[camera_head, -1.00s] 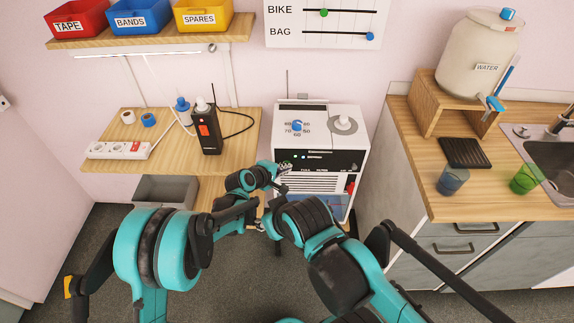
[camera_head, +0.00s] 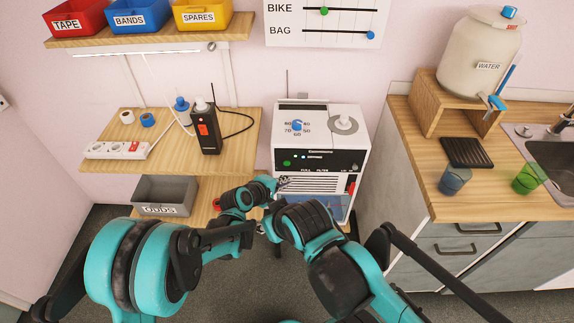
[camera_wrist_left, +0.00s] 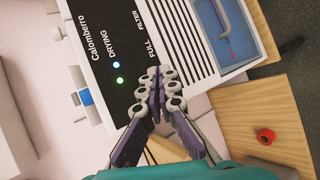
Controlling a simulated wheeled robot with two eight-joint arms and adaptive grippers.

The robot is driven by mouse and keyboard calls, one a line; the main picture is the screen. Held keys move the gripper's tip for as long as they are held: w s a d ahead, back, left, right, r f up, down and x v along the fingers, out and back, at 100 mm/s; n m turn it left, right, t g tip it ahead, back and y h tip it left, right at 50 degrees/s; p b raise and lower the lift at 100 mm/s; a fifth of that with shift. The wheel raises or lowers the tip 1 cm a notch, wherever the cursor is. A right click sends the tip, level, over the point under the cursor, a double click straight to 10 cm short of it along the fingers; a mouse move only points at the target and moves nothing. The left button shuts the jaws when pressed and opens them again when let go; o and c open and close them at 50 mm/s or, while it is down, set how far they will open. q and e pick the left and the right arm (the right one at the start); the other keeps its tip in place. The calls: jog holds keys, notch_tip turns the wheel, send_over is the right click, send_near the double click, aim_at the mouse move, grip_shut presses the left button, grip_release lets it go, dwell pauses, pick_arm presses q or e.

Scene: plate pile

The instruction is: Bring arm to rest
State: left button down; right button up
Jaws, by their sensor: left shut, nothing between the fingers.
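My left arm reaches in from the left in the head view. Its gripper (camera_head: 283,182) is below the control panel of the white and black machine (camera_head: 348,128). In the left wrist view the dark linked fingers (camera_wrist_left: 156,76) are together with nothing between them, in front of the machine's panel (camera_wrist_left: 113,48). The panel reads DRYING, FULL and FILTER, and a blue and a green light are lit. My right arm (camera_head: 338,268) comes in from the lower right. Its gripper end is mostly hidden behind its own links, so its fingers are unclear.
A wooden shelf (camera_head: 166,160) at left holds a power strip (camera_head: 118,150) and a black handset (camera_head: 205,133). A grey bin (camera_head: 165,194) and a red object (camera_wrist_left: 265,136) are lower down. A counter (camera_head: 415,165) with two cups is at right.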

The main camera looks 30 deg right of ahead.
dwell(0.3)
pick_arm(q)
jog(key=s+a+r+m+t+y, duration=0.15)
jog(key=a+r, duration=0.25)
jog(key=a, duration=0.5)
jog(key=w+a+r+m+y, duration=0.15)
jog(key=a+r, duration=0.25)
jog(key=a, duration=0.6)
jog(key=s+a+r+t+y, duration=0.1)
jog(key=s+a+r+y, duration=0.1)
jog(key=a+r, duration=0.5)
jog(key=s+a+f+m+y, duration=0.1)
jog(key=s+a+y, duration=0.1)
jog(key=s+a, duration=0.5)
jog(key=s+a+f+m+y, duration=0.2)
jog(key=s+a, duration=0.5)
jog(key=a, duration=0.9)
jog(key=shift+s+a+f+y, duration=0.2)
jog(key=shift+s+y, duration=0.15)
jog(key=shift+y, duration=0.45)
